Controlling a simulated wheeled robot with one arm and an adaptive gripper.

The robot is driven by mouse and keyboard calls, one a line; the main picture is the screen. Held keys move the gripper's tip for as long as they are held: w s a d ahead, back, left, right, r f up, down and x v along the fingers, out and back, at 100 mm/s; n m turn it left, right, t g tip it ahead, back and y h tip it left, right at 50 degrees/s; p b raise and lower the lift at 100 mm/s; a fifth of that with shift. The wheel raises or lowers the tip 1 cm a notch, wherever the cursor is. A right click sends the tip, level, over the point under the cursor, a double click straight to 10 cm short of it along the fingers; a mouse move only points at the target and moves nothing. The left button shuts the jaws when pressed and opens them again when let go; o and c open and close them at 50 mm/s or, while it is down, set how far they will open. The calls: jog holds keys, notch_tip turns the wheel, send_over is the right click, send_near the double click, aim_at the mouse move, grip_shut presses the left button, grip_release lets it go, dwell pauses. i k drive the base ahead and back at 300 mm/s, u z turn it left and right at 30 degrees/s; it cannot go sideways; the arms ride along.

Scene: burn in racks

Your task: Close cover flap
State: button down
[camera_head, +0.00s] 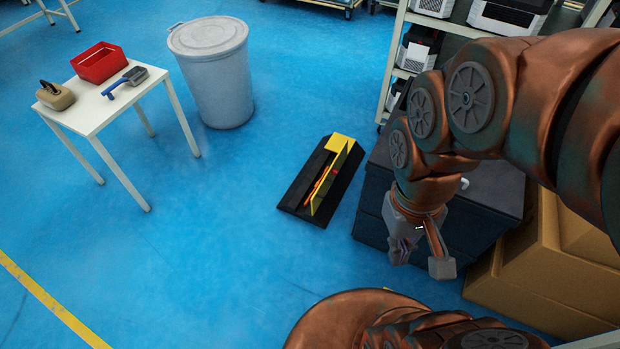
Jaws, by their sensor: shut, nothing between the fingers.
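A black floor box (299,192) with a yellow end lies on the blue floor near the middle of the view. Its cover flap (332,181), a thin yellow and dark plate, stands up on edge along the box, so the box is open. An orange-red strip (318,184) shows in the recess beside the flap. My gripper (421,262) hangs to the right of the box and lower in the picture, apart from the flap. It is shut and holds nothing.
A dark cabinet (372,205) and cardboard boxes (535,285) stand at the right, close to my arm. A grey bin (215,80) stands behind the box. A white table (98,110) with a red tray (99,63) is at left. Floor left of the box is clear.

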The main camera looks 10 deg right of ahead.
aim_at(324, 187)
jog(key=u, duration=0.6)
jog(key=i, duration=1.1)
jog(key=u, duration=0.05)
